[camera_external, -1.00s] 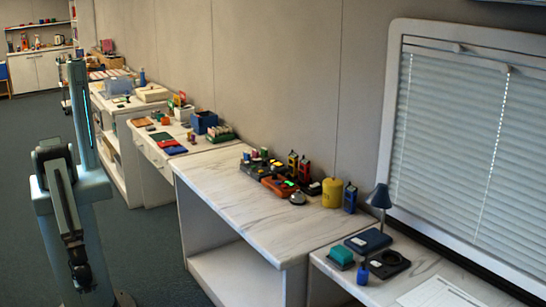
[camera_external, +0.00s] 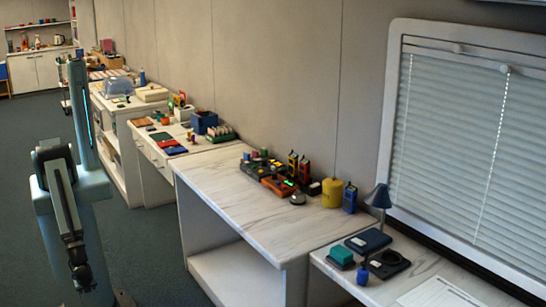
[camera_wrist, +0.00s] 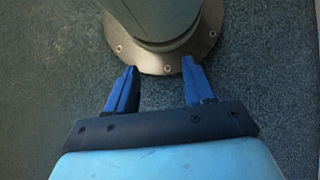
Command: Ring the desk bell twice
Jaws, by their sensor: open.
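A small, round, silver-grey object that looks like the desk bell (camera_external: 297,199) sits on the marble-topped desk (camera_external: 235,215), in front of a row of devices. It is small in this view, so its button cannot be made out. My gripper (camera_external: 82,280) hangs low at the left, over the floor and well apart from the desk. In the wrist view my gripper (camera_wrist: 160,80) shows two blue fingers spread apart with nothing between them. The bell is not in the wrist view.
A blue lamp (camera_external: 378,197) stands on the nearer desk. The front of the marble top is clear. Dark carpet (camera_external: 140,250) lies between my arm and the desks.

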